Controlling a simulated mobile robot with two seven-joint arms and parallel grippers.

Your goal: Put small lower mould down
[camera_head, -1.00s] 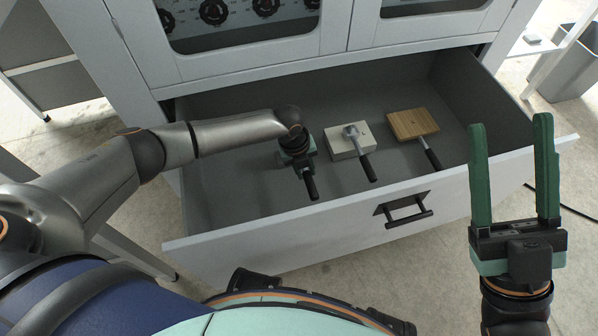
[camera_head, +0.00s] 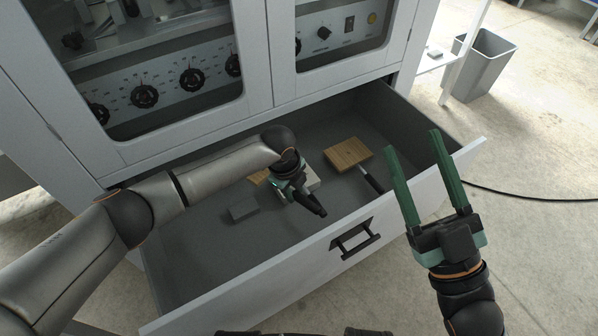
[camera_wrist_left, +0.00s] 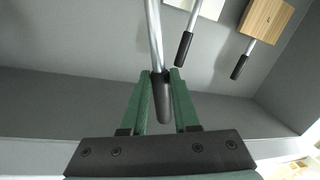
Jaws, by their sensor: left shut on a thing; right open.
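My left gripper (camera_head: 290,184) is inside the open drawer, shut on a black handle (camera_wrist_left: 163,98) with a metal rod. In the left wrist view the rod runs up out of the picture, so the mould at its end is not seen there. In the head view the black grip (camera_head: 310,204) sticks out below the gripper. Left of the gripper a wooden piece (camera_head: 258,177) shows partly behind my arm; I cannot tell whether it belongs to the held tool. My right gripper (camera_head: 412,143) is open and empty, in front of the drawer at the right.
The drawer (camera_head: 410,192) also holds a light block (camera_head: 313,183) with a handle, partly hidden by my gripper, and a wooden block (camera_head: 348,153) with a black handle. A dark grey block (camera_head: 243,209) shows on the left floor. The drawer's front left is clear.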

